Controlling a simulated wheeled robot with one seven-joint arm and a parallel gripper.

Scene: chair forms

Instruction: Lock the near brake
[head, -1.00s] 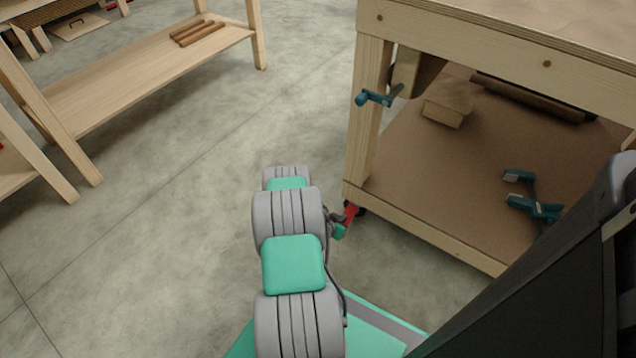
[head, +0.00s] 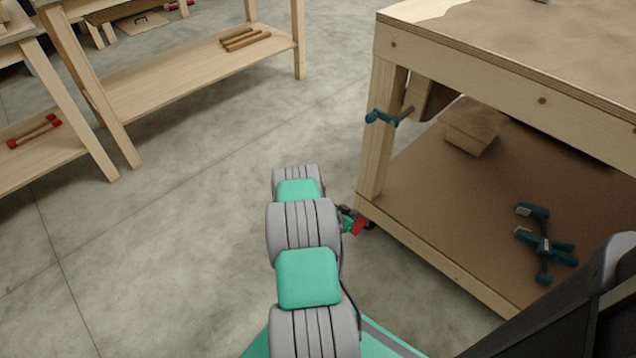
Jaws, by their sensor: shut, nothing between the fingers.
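The workbench (head: 545,100) stands at the right on a wooden leg (head: 378,145). A small red brake lever (head: 358,229) shows low by the foot of this near leg, with part of a dark caster (head: 370,224) behind it. My gripper (head: 348,221) is at the end of my grey and green arm, low beside the lever and just left of it. It is shut with nothing held. It is small and partly hidden by my arm, so I cannot tell whether it touches the lever, or the lever's exact angle.
The lower shelf (head: 440,190) carries a wood block (head: 474,130) and teal clamps (head: 543,243). Another wooden bench (head: 180,65) stands at the left. The concrete floor between is clear.

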